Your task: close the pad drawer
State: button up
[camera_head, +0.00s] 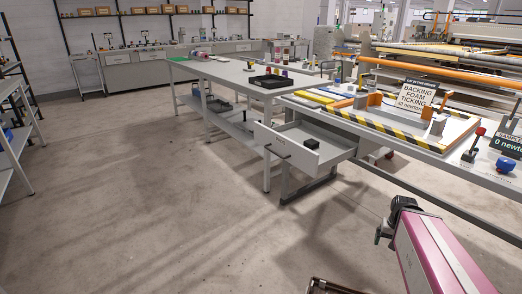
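The pad drawer (288,147) stands pulled out, open, under the grey bench. Its white front panel has a dark bar handle (278,152) and faces left. A small black block (311,143) lies inside the drawer. My pink arm (440,257) comes in at the lower right and ends in a dark part (402,208), to the right of and nearer than the drawer, apart from it. A dark piece is cut off at the bottom edge. I cannot make out the gripper's fingers or whether they are open.
The bench carries a black tray (270,81) and, to the right, a yellow-and-black striped frame (380,127) with a sign (416,94). A red-knobbed lever (473,146) and a blue knob (505,164) sit at the right. The floor (170,200) left of the drawer is clear.

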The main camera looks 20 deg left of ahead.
aim_at(285, 141)
jog(key=j+u, duration=0.15)
jog(key=u, duration=0.2)
jog(key=i+j+u, duration=0.15)
jog(key=u, duration=0.25)
jog(key=i+j+u, duration=0.1)
jog(key=u, duration=0.25)
